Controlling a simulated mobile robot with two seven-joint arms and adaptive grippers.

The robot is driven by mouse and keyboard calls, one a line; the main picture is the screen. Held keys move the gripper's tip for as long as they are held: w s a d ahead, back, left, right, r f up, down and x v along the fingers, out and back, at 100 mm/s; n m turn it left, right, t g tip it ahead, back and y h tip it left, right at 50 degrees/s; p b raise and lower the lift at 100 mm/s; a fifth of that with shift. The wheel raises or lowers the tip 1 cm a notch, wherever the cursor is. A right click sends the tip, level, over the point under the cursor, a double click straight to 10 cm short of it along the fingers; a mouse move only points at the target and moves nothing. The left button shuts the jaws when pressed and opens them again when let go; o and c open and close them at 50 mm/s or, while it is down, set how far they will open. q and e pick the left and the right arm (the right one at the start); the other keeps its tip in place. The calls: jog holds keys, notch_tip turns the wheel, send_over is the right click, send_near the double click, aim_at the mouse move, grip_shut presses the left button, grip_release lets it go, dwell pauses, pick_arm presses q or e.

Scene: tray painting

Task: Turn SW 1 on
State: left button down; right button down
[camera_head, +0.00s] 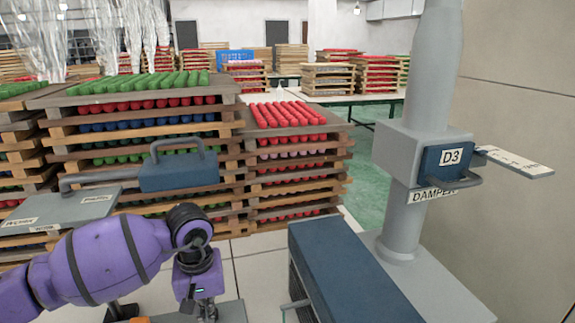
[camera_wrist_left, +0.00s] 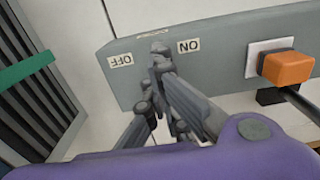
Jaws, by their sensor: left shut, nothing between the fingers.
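In the left wrist view a grey panel (camera_wrist_left: 218,50) carries an OFF label (camera_wrist_left: 121,61) and an ON label (camera_wrist_left: 188,46). My left gripper (camera_wrist_left: 160,48) is shut and empty, its fingertips over the panel between the two labels. The fingers cover this spot, so I cannot see a switch lever there or tell its position. A small label at the panel's edge is too unclear to read as SW 1. In the head view my purple left arm reaches in at the lower left, with the wrist (camera_head: 195,262) pointing down. My right gripper is not in view.
In the wrist view an orange block (camera_wrist_left: 288,67) sits on a white plate right of the labels. In the head view a blue D3 block (camera_head: 432,168) is on a grey post. A blue box (camera_head: 350,270) stands below; stacked trays (camera_head: 148,140) are behind my arm.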

pick_arm(q)
jog(key=shift+a+f, duration=0.25)
jog(key=shift+a, duration=0.15)
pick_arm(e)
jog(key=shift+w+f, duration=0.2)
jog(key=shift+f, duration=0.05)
pick_arm(q)
jog(key=shift+w+a+r+b, duration=0.15)
jog(key=shift+a+r+b, duration=0.15)
jog(key=shift+r, duration=0.1)
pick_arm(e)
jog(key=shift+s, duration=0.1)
